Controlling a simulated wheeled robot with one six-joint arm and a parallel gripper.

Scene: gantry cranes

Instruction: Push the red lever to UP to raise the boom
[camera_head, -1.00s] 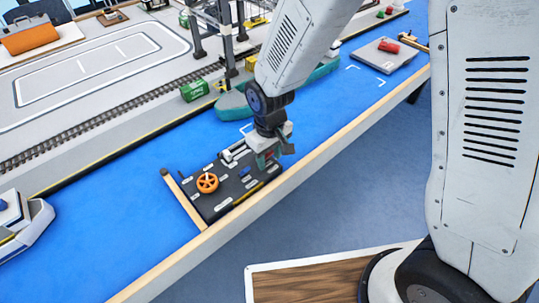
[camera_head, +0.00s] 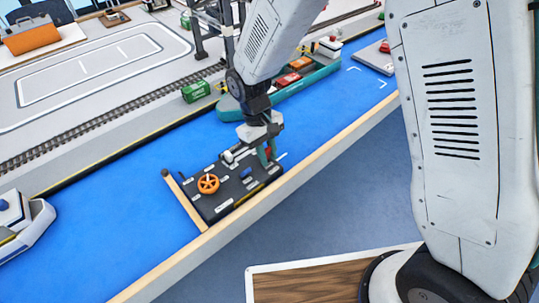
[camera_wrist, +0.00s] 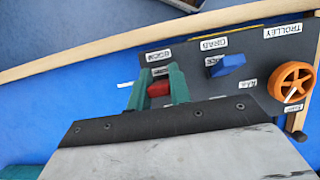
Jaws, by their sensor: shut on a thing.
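The red lever (camera_wrist: 158,89) is on the dark control panel (camera_wrist: 262,72), beside a white label that seems to read BOOM upside down. In the wrist view my gripper (camera_wrist: 161,83) has its green fingers on either side of the red lever, shut on it. In the head view my gripper (camera_head: 267,152) reaches down onto the panel's right end (camera_head: 236,199), with a bit of red showing at the fingers. The lever's base and its exact tilt are partly hidden by the fingers.
A blue lever (camera_wrist: 230,65) and an orange wheel (camera_wrist: 291,82) sit on the same panel. A wooden rail (camera_wrist: 95,57) runs along the table edge. Behind stand a teal ship (camera_head: 310,80) with containers and a green container (camera_head: 196,91).

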